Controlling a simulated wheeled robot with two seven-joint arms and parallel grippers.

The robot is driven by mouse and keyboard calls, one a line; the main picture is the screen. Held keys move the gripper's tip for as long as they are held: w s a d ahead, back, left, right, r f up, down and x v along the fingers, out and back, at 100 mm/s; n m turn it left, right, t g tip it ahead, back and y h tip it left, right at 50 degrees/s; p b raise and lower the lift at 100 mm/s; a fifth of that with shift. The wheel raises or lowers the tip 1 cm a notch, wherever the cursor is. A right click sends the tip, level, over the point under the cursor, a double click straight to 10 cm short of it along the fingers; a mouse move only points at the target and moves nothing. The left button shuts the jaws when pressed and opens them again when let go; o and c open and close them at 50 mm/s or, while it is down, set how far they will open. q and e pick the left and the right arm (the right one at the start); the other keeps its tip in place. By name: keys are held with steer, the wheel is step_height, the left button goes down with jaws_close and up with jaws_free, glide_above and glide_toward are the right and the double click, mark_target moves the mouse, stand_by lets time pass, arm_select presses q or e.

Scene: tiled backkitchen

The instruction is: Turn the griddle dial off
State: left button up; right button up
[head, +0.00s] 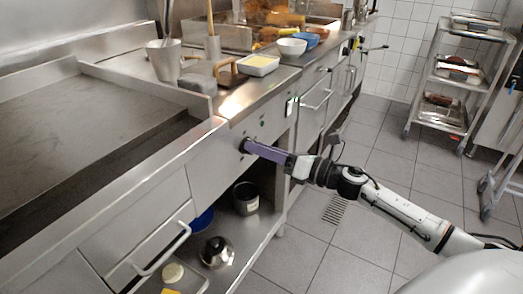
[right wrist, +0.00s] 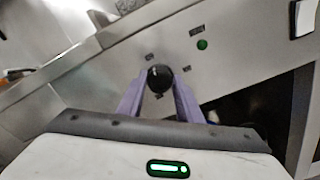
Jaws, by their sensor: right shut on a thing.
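The griddle dial is a round black knob (right wrist: 160,78) on the steel front panel; it also shows in the head view (head: 243,146), partly hidden by my gripper. My right gripper (right wrist: 158,92) has its two purple fingers on either side of the knob and is shut on it. In the head view the right gripper (head: 256,150) reaches in from the right to the panel. The flat griddle plate (head: 95,130) lies above and left of the panel. The dial's setting cannot be read. My left gripper is not in view.
A green light (right wrist: 202,44) sits near the knob. The counter (head: 245,98) holds a white dish (head: 258,65), a bowl (head: 292,47) and a utensil pot (head: 164,60). Pots stand on the open shelf below. A wheeled rack (head: 455,80) stands at the right; tiled floor between is clear.

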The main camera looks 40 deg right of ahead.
steer(key=shift+f, duration=0.1)
steer(key=o, duration=1)
steer(key=shift+o, duration=0.2)
steer(key=v, duration=1)
steer(key=shift+s, duration=0.15)
